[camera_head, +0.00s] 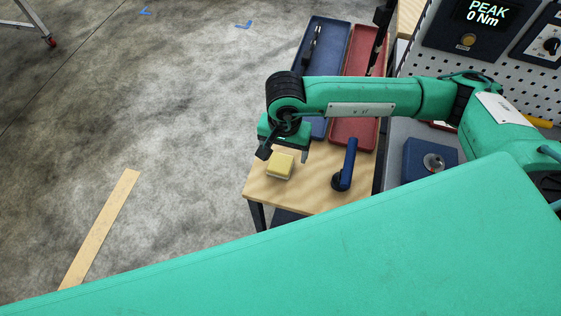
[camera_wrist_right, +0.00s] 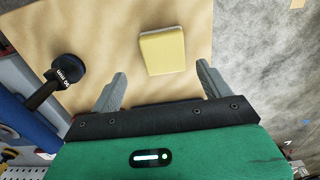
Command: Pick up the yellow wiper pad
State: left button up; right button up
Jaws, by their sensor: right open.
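The yellow wiper pad (camera_head: 280,166) lies on the wooden top of the trolley (camera_head: 310,191), near its front left corner. In the right wrist view the pad (camera_wrist_right: 163,50) lies flat, beyond and roughly between the two fingertips. My right gripper (camera_head: 284,150) is just behind the pad in the head view. In the right wrist view its fingers (camera_wrist_right: 160,82) are spread apart with nothing between them. The pad is apart from both fingers. My left gripper is not in view.
A blue tray (camera_head: 323,60) and a red tray (camera_head: 357,75) lie behind. A perforated panel (camera_head: 540,85) stands at the right. Open floor is left.

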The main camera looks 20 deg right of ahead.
aim_at(281, 162)
jog(key=f+p, duration=0.1)
jog(key=f, duration=0.1)
jog(key=a+f+p, duration=0.1)
jog(key=f, duration=0.1)
jog(key=shift+s, duration=0.15)
jog(key=shift+f, duration=0.45)
jog(key=shift+c, duration=0.4)
jog(key=c, duration=1)
